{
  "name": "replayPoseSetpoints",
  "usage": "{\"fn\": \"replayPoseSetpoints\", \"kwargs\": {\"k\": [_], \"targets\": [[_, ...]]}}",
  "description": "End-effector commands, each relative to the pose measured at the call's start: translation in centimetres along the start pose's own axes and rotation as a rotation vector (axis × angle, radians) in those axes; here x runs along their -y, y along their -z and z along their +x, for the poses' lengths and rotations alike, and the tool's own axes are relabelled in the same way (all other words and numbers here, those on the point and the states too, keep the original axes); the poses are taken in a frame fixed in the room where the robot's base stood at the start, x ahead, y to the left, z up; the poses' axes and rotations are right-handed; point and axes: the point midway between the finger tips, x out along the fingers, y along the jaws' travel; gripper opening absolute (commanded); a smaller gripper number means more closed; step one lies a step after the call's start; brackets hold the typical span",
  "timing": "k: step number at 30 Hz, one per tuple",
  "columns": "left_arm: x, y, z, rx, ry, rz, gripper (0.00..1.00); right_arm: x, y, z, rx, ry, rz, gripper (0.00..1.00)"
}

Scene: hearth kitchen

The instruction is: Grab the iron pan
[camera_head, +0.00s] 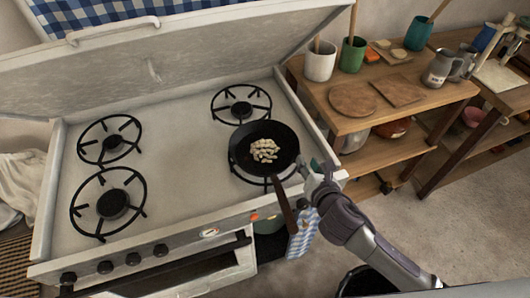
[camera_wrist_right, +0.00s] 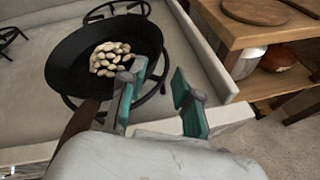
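The black iron pan (camera_head: 242,152) sits on the front right burner of the stove, with a pile of pale pieces (camera_head: 264,150) in it. Its brown handle (camera_head: 284,207) points toward the stove's front edge. My right gripper (camera_head: 307,168) is just right of the pan, near the stove's right front corner. In the right wrist view the pan (camera_wrist_right: 68,70) is at upper left. The teal fingers of my right gripper (camera_wrist_right: 160,98) are apart with nothing between them; the left finger is close to the pan's rim, and I cannot tell if they touch. My left gripper is not seen.
The white stove (camera_head: 185,130) has several burners; the other burners are empty, and its lid (camera_head: 180,60) is raised. A wooden shelf table (camera_head: 345,122) with cups, boards and jugs stands to the right. A checked towel (camera_head: 302,238) hangs at the stove front.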

Motion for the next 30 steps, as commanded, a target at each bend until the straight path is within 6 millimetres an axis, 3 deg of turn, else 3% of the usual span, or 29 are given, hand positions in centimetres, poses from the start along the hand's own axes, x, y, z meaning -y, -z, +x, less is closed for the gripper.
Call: {"fn": "replayPoseSetpoints", "kwargs": {"k": [4, 13, 21, 30], "targets": [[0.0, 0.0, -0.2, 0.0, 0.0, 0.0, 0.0, 0.0, -0.1, 2.8, 0.0, 0.003, 0.002, 0.32], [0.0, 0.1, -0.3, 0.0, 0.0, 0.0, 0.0, 0.0, -0.1, 5.4, 0.0, 0.001, 0.005, 0.32], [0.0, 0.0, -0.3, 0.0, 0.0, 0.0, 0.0, 0.1, 0.0, 9.2, 0.0, 0.003, 0.005, 0.32], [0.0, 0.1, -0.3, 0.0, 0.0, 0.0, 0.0, 0.0, 0.0, 10.0, -0.001, 0.001, 0.005, 0.32]]}}
